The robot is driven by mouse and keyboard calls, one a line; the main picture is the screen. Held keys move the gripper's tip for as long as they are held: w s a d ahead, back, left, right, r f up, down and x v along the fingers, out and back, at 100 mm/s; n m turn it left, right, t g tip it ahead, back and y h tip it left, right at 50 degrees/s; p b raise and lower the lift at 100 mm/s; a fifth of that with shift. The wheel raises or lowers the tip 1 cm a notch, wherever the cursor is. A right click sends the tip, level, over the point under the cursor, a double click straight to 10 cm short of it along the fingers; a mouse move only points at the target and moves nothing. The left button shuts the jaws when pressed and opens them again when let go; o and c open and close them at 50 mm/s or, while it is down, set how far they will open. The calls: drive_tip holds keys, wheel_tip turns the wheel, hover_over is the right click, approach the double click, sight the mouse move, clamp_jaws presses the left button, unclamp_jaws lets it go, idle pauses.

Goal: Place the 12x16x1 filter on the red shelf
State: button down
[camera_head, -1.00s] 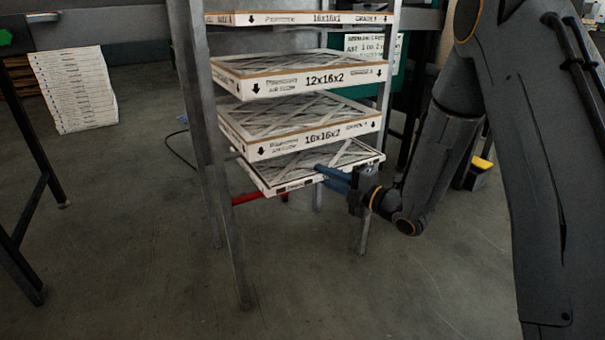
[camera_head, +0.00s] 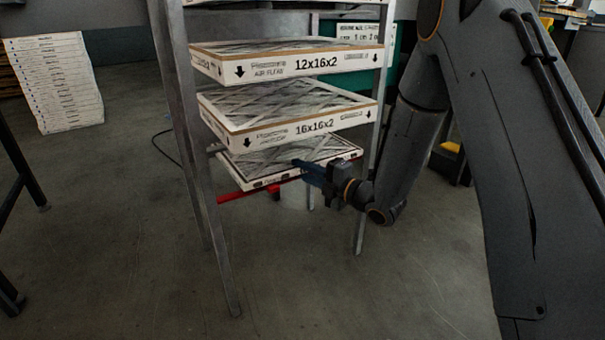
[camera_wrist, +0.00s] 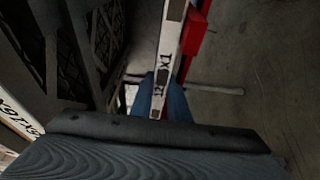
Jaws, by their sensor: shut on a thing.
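My gripper (camera_head: 309,172) is shut on the front edge of the 12x16x1 filter (camera_head: 264,177), a thin white-framed filter at the lowest level of the metal rack. In the wrist view the filter's white edge (camera_wrist: 172,42) reads "12" and "x1", with the blue fingers around it. The red shelf (camera_head: 236,194) shows as a red bar just under the filter's left front, and as red parts (camera_wrist: 196,38) beside the filter edge in the wrist view. I cannot tell whether the filter touches the shelf.
The 16x16x2 filter (camera_head: 290,126) lies on the level close above, and the 12x16x2 filter (camera_head: 290,66) above that. Rack posts (camera_head: 208,180) stand at both sides. A stack of white filters (camera_head: 55,82) stands at the far left. Floor in front is clear.

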drive_tip(key=c, duration=1.7)
unclamp_jaws()
